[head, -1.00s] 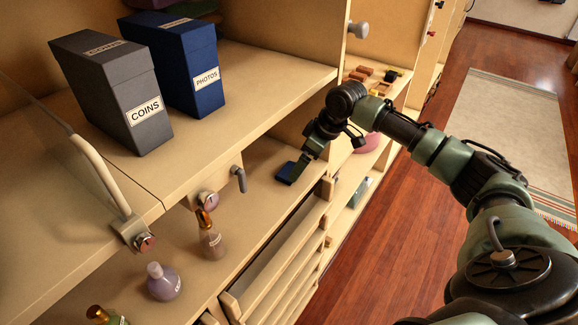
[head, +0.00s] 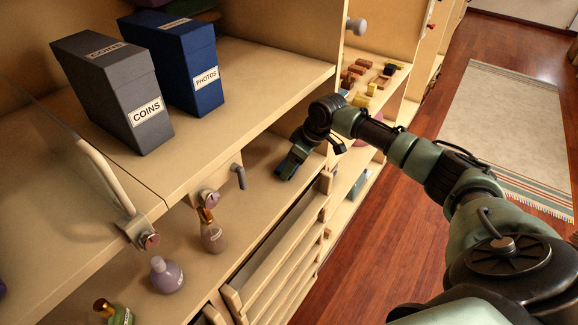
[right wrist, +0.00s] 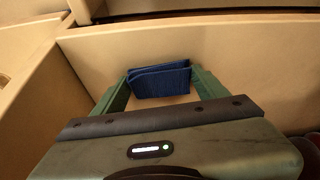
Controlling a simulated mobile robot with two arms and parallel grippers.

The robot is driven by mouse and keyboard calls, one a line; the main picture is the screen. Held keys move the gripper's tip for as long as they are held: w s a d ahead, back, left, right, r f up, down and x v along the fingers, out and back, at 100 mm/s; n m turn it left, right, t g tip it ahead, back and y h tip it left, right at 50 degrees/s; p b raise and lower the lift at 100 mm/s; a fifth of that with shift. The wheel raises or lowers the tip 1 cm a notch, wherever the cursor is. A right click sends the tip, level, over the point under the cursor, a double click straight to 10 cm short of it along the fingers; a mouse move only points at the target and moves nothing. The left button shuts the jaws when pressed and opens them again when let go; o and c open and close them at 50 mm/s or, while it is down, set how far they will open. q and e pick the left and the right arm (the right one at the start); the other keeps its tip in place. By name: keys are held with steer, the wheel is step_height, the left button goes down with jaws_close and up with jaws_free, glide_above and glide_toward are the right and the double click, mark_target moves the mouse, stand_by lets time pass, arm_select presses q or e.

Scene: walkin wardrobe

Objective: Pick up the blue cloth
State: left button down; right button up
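The blue cloth (right wrist: 160,79) is a small folded piece on the wooden shelf inside the cabinet. In the head view only a little of it (head: 281,172) shows, because my right gripper (head: 291,164) covers most of it. In the right wrist view, the two green fingers of my right gripper (right wrist: 160,88) stand apart, one on each side of the cloth. The cloth lies between the fingertips; I cannot tell whether they touch it. My left gripper is not in view.
The coins box (head: 115,95) and the photos box (head: 180,70) stand on the upper shelf. Perfume bottles (head: 211,235) (head: 166,276) stand on the lower surface at left. A drawer (head: 285,240) is in front of the cloth's shelf.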

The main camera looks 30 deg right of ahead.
steer(key=c, duration=0.5)
steer(key=shift+r, duration=0.1)
steer(key=shift+r+b, duration=0.45)
steer(key=shift+r, duration=0.1)
step_height(320, 180, up, 2)
steer(key=shift+r+b, duration=0.1)
steer(key=shift+b, duration=0.5)
steer(key=shift+s+d+b, duration=1.05)
steer(key=shift+s+d, duration=0.35)
steer(key=shift+s, duration=1.25)
steer(key=shift+s+d+b, duration=1.1)
steer(key=shift+s+d, duration=0.35)
steer(key=shift+s, duration=1.15)
steer(key=shift+s+d+b, duration=1.05)
steer(key=shift+s+d, duration=0.35)
steer(key=shift+s, duration=1.25)
